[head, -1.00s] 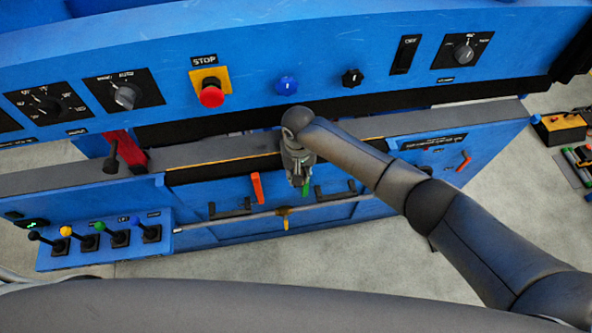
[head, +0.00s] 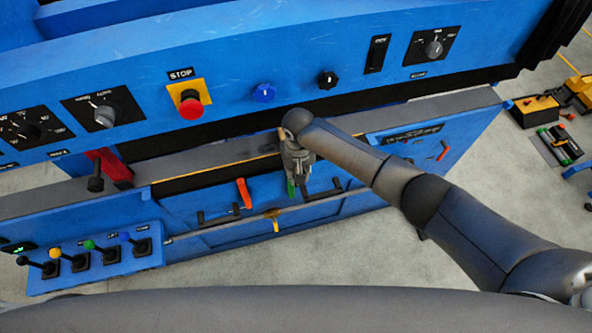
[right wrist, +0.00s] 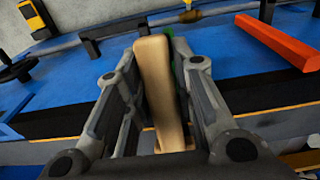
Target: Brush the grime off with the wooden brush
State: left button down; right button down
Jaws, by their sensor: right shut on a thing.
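My right gripper (head: 298,165) reaches down at the narrow grey ledge (head: 228,158) of the blue panel, right of the orange lever. In the right wrist view its fingers (right wrist: 160,66) are shut on the long tan wooden brush (right wrist: 158,92), which stands up between them. In the head view the brush is mostly hidden by the gripper. I cannot make out any grime for sure. My left gripper is not in view.
The upper blue panel carries a red stop button (head: 190,104), a blue button (head: 263,92) and dark knobs. Below are an orange lever (head: 244,193), a grey rail (head: 220,228) and several colour-topped levers at the left. Open floor lies in front.

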jog(key=shift+w+d+f+p, duration=0.1)
jog(key=shift+w+d+p, duration=0.1)
jog(key=shift+d, duration=0.5)
jog(key=shift+w+d+r+p, duration=0.1)
jog(key=shift+w+d+p, duration=0.1)
jog(key=shift+d, duration=0.5)
jog(key=shift+w+d+f+p, duration=0.1)
jog(key=shift+w+d+p, duration=0.1)
jog(key=shift+d, duration=0.5)
jog(key=shift+a, duration=0.1)
jog(key=shift+s+a, duration=0.25)
jog(key=shift+a, duration=0.4)
jog(key=shift+s+a, duration=0.2)
jog(key=shift+a, duration=0.45)
jog(key=shift+s+a, duration=0.25)
jog(key=shift+a, duration=0.55)
jog(key=shift+a, duration=0.1)
